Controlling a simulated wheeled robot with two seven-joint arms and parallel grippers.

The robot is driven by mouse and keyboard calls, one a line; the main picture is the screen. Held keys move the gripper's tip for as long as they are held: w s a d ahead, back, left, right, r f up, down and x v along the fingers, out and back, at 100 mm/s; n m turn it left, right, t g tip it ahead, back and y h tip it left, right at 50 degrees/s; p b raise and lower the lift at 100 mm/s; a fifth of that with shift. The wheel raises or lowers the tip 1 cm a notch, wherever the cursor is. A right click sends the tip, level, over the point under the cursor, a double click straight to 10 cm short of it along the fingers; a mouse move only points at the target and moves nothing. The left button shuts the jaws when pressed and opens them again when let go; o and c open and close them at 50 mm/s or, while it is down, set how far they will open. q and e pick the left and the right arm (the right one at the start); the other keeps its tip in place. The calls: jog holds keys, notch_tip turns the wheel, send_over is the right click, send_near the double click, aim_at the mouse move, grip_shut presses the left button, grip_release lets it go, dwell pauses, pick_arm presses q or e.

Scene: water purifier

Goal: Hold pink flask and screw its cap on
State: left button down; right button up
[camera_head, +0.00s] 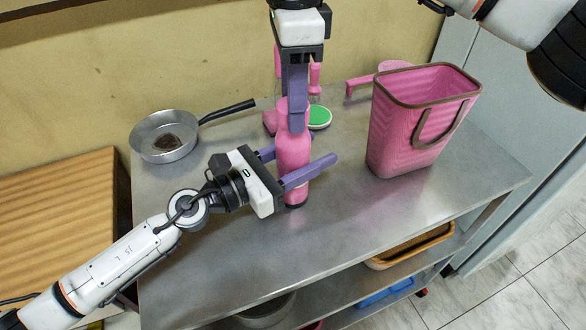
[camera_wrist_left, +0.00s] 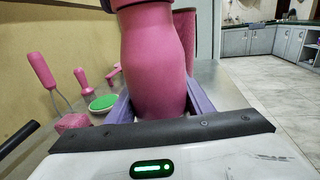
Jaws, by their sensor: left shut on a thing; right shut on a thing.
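The pink flask (camera_head: 293,156) stands upright on the metal table, with a dark base. My left gripper (camera_head: 297,168) comes in from the left and is shut around the flask's body, its purple fingers on either side. The flask (camera_wrist_left: 154,55) also fills the middle of the left wrist view between the fingers. My right gripper (camera_head: 296,110) points down from above and is shut at the flask's top. The cap is mostly hidden behind its purple fingers, so I cannot tell how it sits on the neck.
A pink basket (camera_head: 400,135) stands to the right. A pan (camera_head: 165,137) with dark food sits at the left. Behind the flask are a green-topped brush (camera_head: 319,117) and pink utensils (camera_wrist_left: 42,70). The front right of the metal table (camera_head: 400,220) is clear.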

jog(key=m, duration=0.4)
jog(key=shift+m, duration=0.3)
jog(key=m, duration=0.8)
jog(key=shift+m, duration=0.4)
jog(key=m, duration=0.6)
jog(key=o, duration=1.3)
jog(key=shift+c, duration=0.2)
notch_tip(320, 180, up, 12)
pick_arm(q)
jog(key=c, duration=0.8)
grip_release()
